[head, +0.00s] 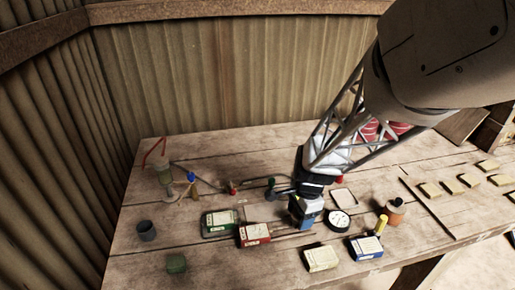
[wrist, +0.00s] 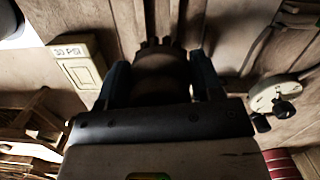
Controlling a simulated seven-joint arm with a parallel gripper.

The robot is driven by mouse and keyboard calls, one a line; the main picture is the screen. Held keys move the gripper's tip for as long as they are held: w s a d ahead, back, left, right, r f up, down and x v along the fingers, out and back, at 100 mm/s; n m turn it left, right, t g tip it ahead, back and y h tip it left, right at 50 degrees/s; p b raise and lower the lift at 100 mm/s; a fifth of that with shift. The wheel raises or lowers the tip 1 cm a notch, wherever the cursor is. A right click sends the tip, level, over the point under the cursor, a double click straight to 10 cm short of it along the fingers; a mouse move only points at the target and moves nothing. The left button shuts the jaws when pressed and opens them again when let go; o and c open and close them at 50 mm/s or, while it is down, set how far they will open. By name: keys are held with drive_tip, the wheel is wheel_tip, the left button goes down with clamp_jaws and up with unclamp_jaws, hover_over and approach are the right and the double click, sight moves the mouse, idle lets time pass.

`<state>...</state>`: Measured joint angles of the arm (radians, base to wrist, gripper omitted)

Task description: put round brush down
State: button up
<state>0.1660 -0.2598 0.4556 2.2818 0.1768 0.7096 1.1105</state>
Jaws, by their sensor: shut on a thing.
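My gripper (head: 304,222) is low over the middle of the wooden table in the head view, pointing down with blue fingers. In the wrist view my gripper (wrist: 160,82) is shut on a dark, rounded thing, which I take to be the round brush (wrist: 160,68). Short dark tufts show at its far end. In the head view the brush is mostly hidden by the fingers. I cannot tell whether it touches the table.
A red box (head: 253,235) and a green box (head: 220,223) lie left of my gripper. A round dial (head: 338,220) is close on the right. A cream box (head: 321,258) and a blue box (head: 365,247) lie in front.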

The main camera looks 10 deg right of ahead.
drive_tip(key=shift+f, duration=1.25)
drive_tip(key=shift+f, duration=0.1)
drive_tip(key=o, duration=1)
drive_tip(key=shift+c, duration=0.2)
drive_tip(key=shift+d+r, duration=0.25)
drive_tip(key=shift+r, duration=1.75)
drive_tip(key=shift+d+r, duration=0.25)
drive_tip(key=shift+r, duration=1.8)
drive_tip(key=shift+d+r, duration=0.25)
drive_tip(key=shift+r, duration=1.75)
